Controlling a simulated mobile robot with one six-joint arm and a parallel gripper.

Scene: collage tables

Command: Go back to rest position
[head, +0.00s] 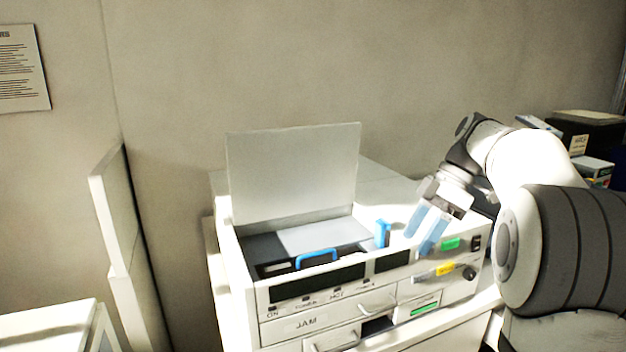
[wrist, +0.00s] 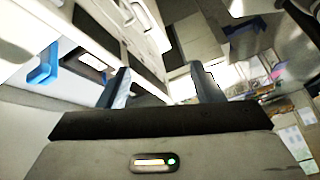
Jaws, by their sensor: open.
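My gripper (head: 427,228) is at the right front of a white printer-like machine (head: 283,327), its blue-tinted fingers pointing down near the green button (head: 450,243). The fingers are apart with nothing between them. In the wrist view my gripper (wrist: 162,88) shows two dark fingers spread with an empty gap. The machine's lid (head: 293,172) stands open and upright. Inside are a blue handle (head: 317,257) and a white sheet (head: 318,236). A blue upright lever (head: 382,233) stands right of the opening. I cannot tell if a fingertip touches the machine.
A yellow tag (head: 446,268) and a dark knob (head: 470,272) are on the machine's front. Its lower drawers have handles. Boxes (head: 590,130) stand at the back right. A white table (head: 45,330) is at the lower left.

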